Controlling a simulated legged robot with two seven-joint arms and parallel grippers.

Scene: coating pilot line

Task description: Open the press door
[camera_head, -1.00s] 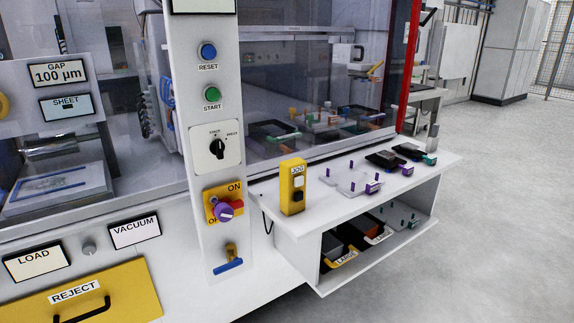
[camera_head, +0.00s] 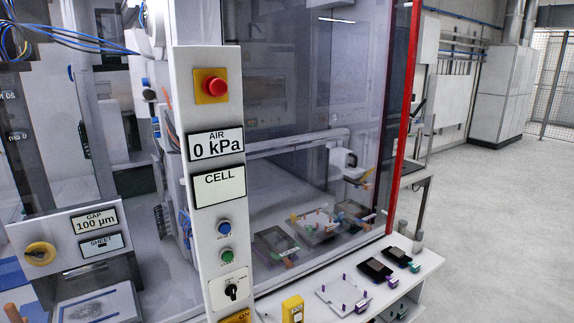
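A large clear panel (camera_head: 345,75) closes the front of the machine to the right of the control column, and its right side runs along a red upright edge (camera_head: 403,125). More clear glazing covers the bay to the left of the column. No label marks either as the press door, and I cannot tell a handle on them. The left bay holds a panel reading GAP 100 µm (camera_head: 95,220) with a yellow knob (camera_head: 40,253). Neither of my grippers is in view.
The control column (camera_head: 205,270) carries a red stop button (camera_head: 215,86), an AIR display (camera_head: 217,145) reading 0 kPa, and RESET and START buttons. A white shelf (camera_head: 425,260) with a yellow JOG box (camera_head: 293,308) and small trays juts out front. Clear floor lies right.

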